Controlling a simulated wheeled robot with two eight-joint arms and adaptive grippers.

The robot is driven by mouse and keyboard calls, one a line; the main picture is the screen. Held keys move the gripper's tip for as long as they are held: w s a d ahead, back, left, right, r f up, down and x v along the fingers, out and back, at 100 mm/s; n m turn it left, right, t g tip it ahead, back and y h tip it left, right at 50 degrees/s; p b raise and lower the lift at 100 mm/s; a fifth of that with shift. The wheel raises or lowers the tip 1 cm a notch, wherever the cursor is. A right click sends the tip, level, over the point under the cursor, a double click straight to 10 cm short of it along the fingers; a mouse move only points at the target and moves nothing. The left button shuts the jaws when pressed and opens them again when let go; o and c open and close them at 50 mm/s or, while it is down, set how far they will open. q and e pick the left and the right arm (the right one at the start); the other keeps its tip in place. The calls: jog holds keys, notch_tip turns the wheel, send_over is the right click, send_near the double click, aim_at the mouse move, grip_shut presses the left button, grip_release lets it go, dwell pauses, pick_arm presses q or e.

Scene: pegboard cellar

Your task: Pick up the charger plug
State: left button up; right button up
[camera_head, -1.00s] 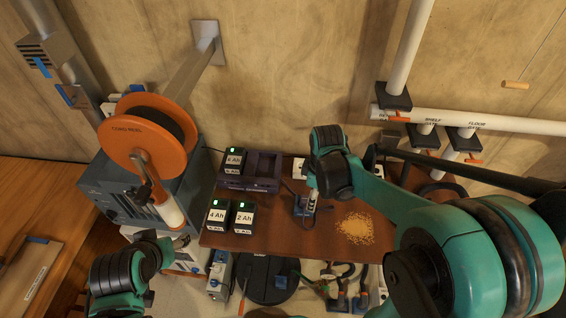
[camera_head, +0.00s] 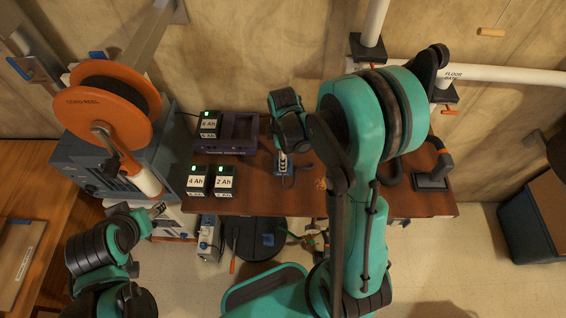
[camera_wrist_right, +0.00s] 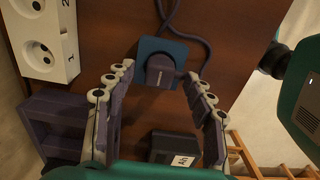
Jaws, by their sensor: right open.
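The charger plug (camera_wrist_right: 160,70) is dark purple with a cord and sits on a small blue square block (camera_wrist_right: 178,48) on the brown bench. In the right wrist view it lies between the fingertips of my right gripper (camera_wrist_right: 160,78), which is open. Whether the fingers touch it cannot be told. In the head view my right gripper (camera_head: 283,158) points down at the blue block (camera_head: 284,170), and the plug is largely hidden by it. My left gripper (camera_head: 158,210) is at the lower left, away from the plug; its jaw state is unclear.
Labelled battery packs (camera_head: 222,180) and a purple charger dock (camera_head: 238,133) stand left of the plug on the bench (camera_head: 250,203). A white socket strip (camera_wrist_right: 45,40) lies nearby. An orange cord reel (camera_head: 100,115) stands at the left.

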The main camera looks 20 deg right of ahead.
grip_shut()
jog(key=shift+r, duration=0.1)
notch_tip(320, 180, up, 4)
jog(key=shift+r+p, duration=0.2)
jog(key=shift+p, duration=0.55)
jog(key=s+d+r+p, duration=0.1)
jog(key=s+d+r, duration=0.1)
jog(key=s, duration=0.3)
jog(key=s+d+r+p, duration=0.1)
jog(key=s+r, duration=0.3)
jog(key=s, duration=0.2)
jog(key=shift+d+r, duration=0.25)
jog(key=shift+d, duration=0.1)
